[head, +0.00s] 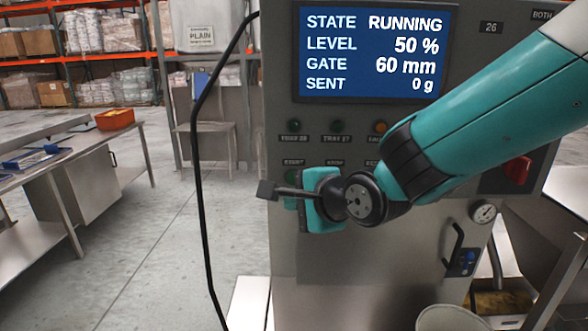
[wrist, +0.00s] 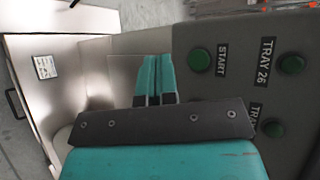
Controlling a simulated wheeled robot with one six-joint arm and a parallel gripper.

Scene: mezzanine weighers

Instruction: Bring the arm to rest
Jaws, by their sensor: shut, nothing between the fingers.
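My gripper (head: 318,200) is in front of the grey control cabinet, over the left part of its button rows. In the wrist view its two teal fingers (wrist: 153,78) are together with nothing between them. The green START button (wrist: 200,61) is to the right of the fingers, apart from them in the picture. My arm comes in from the upper right across the panel and hides part of the lower button row. The screen (head: 375,52) reads STATE RUNNING, LEVEL 50 %, GATE 60 mm, SENT 0 g.
A red switch (head: 518,170), a gauge (head: 484,212) and a black lever handle (head: 455,245) are on the cabinet. A pale bucket (head: 445,318) stands at its foot. A black cable (head: 197,180) hangs at its left. A steel bench with an orange bin (head: 115,119) is further left, with clear floor between.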

